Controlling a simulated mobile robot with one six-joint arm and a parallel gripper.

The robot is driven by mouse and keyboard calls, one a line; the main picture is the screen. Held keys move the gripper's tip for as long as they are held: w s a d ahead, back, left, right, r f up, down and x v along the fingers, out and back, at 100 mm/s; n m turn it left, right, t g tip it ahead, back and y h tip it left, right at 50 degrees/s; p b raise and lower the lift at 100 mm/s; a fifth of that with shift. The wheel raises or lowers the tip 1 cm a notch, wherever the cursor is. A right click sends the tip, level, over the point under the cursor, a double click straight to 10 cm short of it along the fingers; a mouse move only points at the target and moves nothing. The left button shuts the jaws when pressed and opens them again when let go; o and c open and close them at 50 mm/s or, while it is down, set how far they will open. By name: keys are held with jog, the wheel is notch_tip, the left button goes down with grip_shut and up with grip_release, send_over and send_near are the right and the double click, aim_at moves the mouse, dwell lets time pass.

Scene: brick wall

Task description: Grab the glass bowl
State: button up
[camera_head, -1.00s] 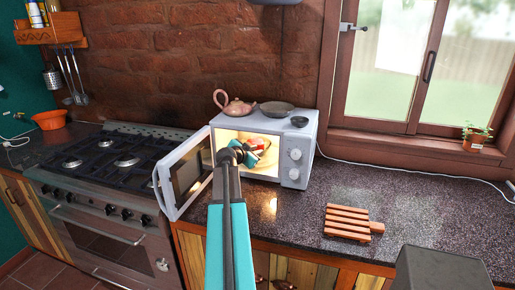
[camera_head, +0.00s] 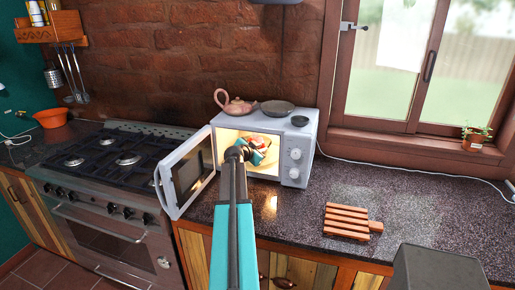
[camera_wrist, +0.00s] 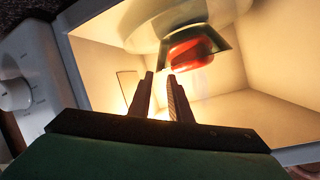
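The open microwave (camera_head: 212,131) stands on the counter with a lit interior. Inside it, a see-through bowl with red contents (camera_wrist: 198,46) sits on a pale round plate (camera_wrist: 150,32), which the wrist view shows from a turned angle. In the head view, the red contents (camera_head: 255,140) show just behind my gripper (camera_head: 262,152), and the bowl itself is mostly hidden.
The microwave door (camera_head: 187,172) is swung open to the left, beside my arm. A teapot (camera_head: 235,106), a grey bowl (camera_head: 277,108) and a small dark bowl (camera_head: 299,121) stand on top. A wooden rack (camera_head: 347,221) lies on the counter at right; the stove (camera_head: 115,160) is left.

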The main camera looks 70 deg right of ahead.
jog(key=shift+p+x, duration=0.6)
jog(key=shift+x, duration=0.95)
jog(key=shift+p+x, duration=0.35)
jog(key=shift+x, duration=0.7)
jog(key=shift+c, duration=0.4)
grip_shut()
